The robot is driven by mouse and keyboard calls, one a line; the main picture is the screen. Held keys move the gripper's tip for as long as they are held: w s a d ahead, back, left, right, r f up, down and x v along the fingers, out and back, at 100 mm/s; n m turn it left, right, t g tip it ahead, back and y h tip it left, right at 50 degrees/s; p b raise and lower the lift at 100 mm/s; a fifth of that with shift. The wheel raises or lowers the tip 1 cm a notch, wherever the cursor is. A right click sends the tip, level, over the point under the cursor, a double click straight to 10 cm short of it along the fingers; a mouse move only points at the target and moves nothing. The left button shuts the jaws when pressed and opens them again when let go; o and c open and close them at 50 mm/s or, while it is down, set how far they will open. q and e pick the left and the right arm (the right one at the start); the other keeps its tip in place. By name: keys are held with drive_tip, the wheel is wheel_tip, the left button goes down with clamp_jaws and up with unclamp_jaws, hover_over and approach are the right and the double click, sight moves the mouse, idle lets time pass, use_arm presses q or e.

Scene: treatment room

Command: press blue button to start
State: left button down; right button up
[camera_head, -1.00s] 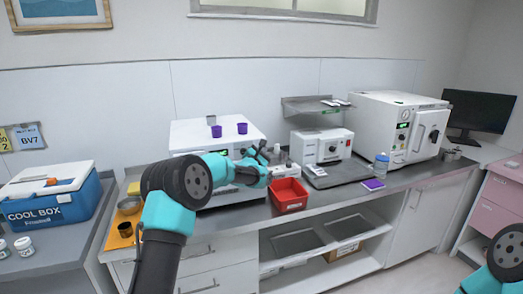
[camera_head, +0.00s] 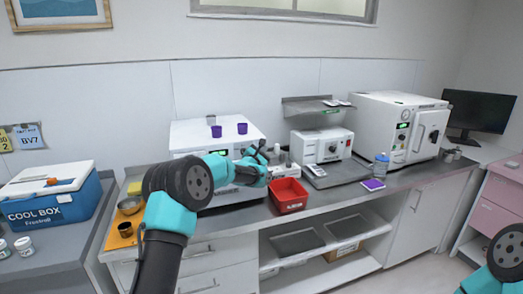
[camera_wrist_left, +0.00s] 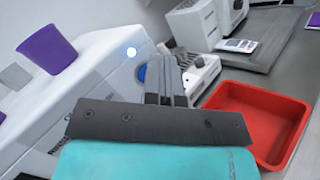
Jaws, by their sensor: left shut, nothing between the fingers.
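A white machine (camera_head: 190,133) stands on the counter behind my left arm; its white side also fills the left of the left wrist view (camera_wrist_left: 95,75). A round blue button (camera_wrist_left: 141,73) is on its front, partly hidden by my fingers. My left gripper (camera_head: 262,151) is in front of the machine's right part. In the left wrist view my left gripper (camera_wrist_left: 166,75) has its fingers together and empty, just beside the button; I cannot tell whether they touch it. Only a link of my right arm shows at the lower right; its gripper is out of view.
Two purple cups (camera_head: 242,128) stand on the machine. A red tray (camera_head: 289,194) sits on the counter just right of my left gripper. A smaller white device (camera_head: 321,146), a bottle (camera_head: 381,166) and a large white box-shaped device (camera_head: 397,126) are farther right.

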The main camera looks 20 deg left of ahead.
use_arm(q)
drive_tip(key=shift+a+r, duration=0.2)
drive_tip(key=shift+a, duration=0.15)
idle(0.6)
drive_tip(key=shift+d, duration=0.15)
drive_tip(key=shift+s+d+f, duration=0.15)
drive_tip(key=shift+s+d, duration=0.3)
drive_tip(key=shift+s, duration=0.05)
drive_tip(key=shift+d, duration=0.1)
drive_tip(key=s+d, duration=0.1)
drive_tip(key=s, duration=0.1)
drive_tip(key=s+d, duration=0.2)
idle(0.6)
drive_tip(key=shift+f, duration=0.1)
idle(0.4)
